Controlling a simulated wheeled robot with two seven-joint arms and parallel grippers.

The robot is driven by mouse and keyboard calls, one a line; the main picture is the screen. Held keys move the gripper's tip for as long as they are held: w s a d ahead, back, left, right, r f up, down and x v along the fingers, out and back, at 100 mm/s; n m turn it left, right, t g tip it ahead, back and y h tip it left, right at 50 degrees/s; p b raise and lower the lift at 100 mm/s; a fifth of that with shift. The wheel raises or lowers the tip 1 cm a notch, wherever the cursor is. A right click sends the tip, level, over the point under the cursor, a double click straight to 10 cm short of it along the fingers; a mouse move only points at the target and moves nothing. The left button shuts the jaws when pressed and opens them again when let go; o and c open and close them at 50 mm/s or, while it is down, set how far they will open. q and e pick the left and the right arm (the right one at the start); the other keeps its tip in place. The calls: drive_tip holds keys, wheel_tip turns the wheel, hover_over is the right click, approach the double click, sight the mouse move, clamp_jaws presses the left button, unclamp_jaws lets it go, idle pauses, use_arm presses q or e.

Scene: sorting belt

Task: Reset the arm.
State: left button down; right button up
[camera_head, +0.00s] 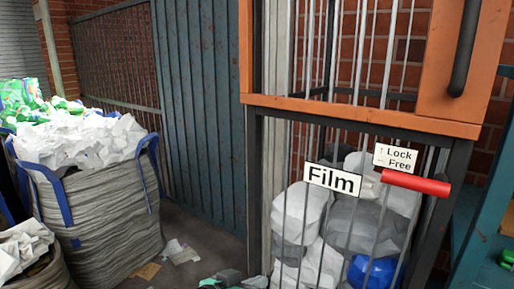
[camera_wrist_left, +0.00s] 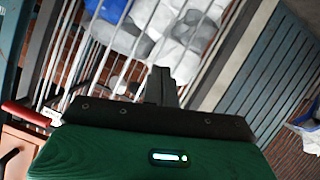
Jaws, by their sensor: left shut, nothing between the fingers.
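My left gripper (camera_wrist_left: 162,86) shows in the left wrist view, with its dark fingers together and nothing between them. Its green body fills the bottom of that view. Beyond the fingers are the cage bars and the white, grey and blue bags behind them; I cannot tell the exact gap. In the head view I cannot make out either gripper clearly. My right gripper is in neither view.
A barred cage with a Film sign (camera_head: 332,180), a red lever (camera_head: 416,183) and an orange frame (camera_head: 350,115) stands at the right. It holds full bags (camera_head: 365,226).

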use_arm(q)
drive_tip(key=s+a+f+n+g+y, duration=0.1)
drive_tip(key=s+a+f+y, duration=0.1)
drive_tip(key=s+a+f, duration=0.3)
drive_tip(key=s+a+f+g+y, duration=0.1)
drive_tip(key=a+f, duration=0.2)
drive_tip(key=f, duration=0.4)
drive_tip(key=s+a+f+n+g+y, duration=0.1)
drive_tip(key=s+a+f+y, duration=0.15)
drive_tip(key=a+f, duration=0.2)
drive_tip(key=s+a+f+g+y, duration=0.2)
drive_tip(key=s+a+f, duration=0.3)
drive_tip(key=s, duration=0.2)
drive_tip(key=s+a+f+g+y, duration=0.1)
drive_tip(key=s+a+f, duration=0.35)
drive_tip(key=s, duration=0.25)
wheel_tip(320, 180, down, 32)
drive_tip(key=s+g, duration=0.2)
drive_tip(key=s+a+f, duration=0.2)
drive_tip(key=s+f, duration=0.7)
drive_tip(key=s+a+f+g, duration=0.1)
drive_tip(key=s+a+f, duration=0.1)
drive_tip(key=s+f, duration=0.7)
drive_tip(key=shift+s+f+y, duration=0.35)
drive_tip(key=shift+f, duration=0.1)
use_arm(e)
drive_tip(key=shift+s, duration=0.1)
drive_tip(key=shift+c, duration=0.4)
